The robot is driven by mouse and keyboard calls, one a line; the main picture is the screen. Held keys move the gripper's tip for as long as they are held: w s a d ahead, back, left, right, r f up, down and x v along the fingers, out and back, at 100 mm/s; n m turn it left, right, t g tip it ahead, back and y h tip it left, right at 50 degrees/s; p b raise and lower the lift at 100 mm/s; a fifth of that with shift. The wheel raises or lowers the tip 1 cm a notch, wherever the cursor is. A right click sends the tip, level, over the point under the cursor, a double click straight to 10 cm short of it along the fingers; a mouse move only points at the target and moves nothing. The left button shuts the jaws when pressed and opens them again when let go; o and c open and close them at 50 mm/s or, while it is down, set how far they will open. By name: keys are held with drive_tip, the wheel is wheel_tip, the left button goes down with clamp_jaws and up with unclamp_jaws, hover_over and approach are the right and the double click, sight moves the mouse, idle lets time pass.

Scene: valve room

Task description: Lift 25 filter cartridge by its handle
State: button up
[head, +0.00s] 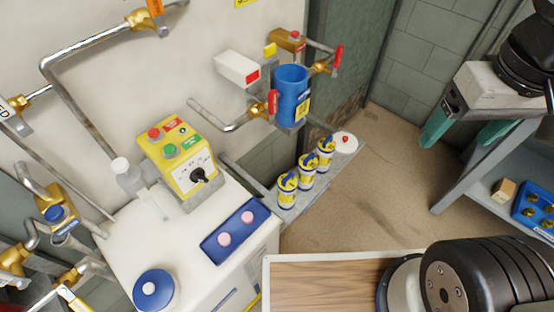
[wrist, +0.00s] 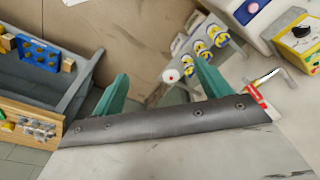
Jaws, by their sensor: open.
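Three filter cartridges, white with yellow and blue labels and blue tops, stand in a row on a narrow grey ledge (head: 268,200). They are the near one (head: 287,190), the middle one (head: 307,170) and the far one (head: 326,150). Their numbers are too small to read, so I cannot tell which is 25. They also show in the wrist view, as the cartridge row (wrist: 201,49), beyond the right finger. My gripper (head: 466,134) has green fingers, held apart and empty, well to the right of the cartridges; it also shows in the wrist view (wrist: 162,78).
A white round item with a red knob (head: 345,140) stands at the ledge's far end. A blue filter housing (head: 291,95) with pipes and red-handled valves hangs above. A white cabinet (head: 130,240) bears a yellow control box (head: 180,155) and blue tray (head: 230,235). Brown floor (head: 370,190) is clear.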

drive_tip(key=w+a+f+n, duration=0.3)
drive_tip(key=w+n, duration=0.3)
drive_tip(key=w, duration=0.2)
drive_tip(key=n+g, duration=0.1)
drive_tip(key=n, duration=2)
hover_over(309, 156)
drive_tip(key=f, duration=2.4)
drive_tip(key=shift+s, duration=0.35)
wheel_tip(309, 156, down, 2)
drive_tip(key=shift+f, duration=0.25)
drive_tip(key=shift+w+f, duration=0.15)
drive_tip(key=shift+f, duration=1.25)
drive_tip(key=shift+w+f, duration=0.15)
drive_tip(key=shift+f, duration=1.2)
drive_tip(key=c, duration=1.5)
drive_tip(key=shift+o, duration=0.2)
drive_tip(key=shift+r, duration=0.15)
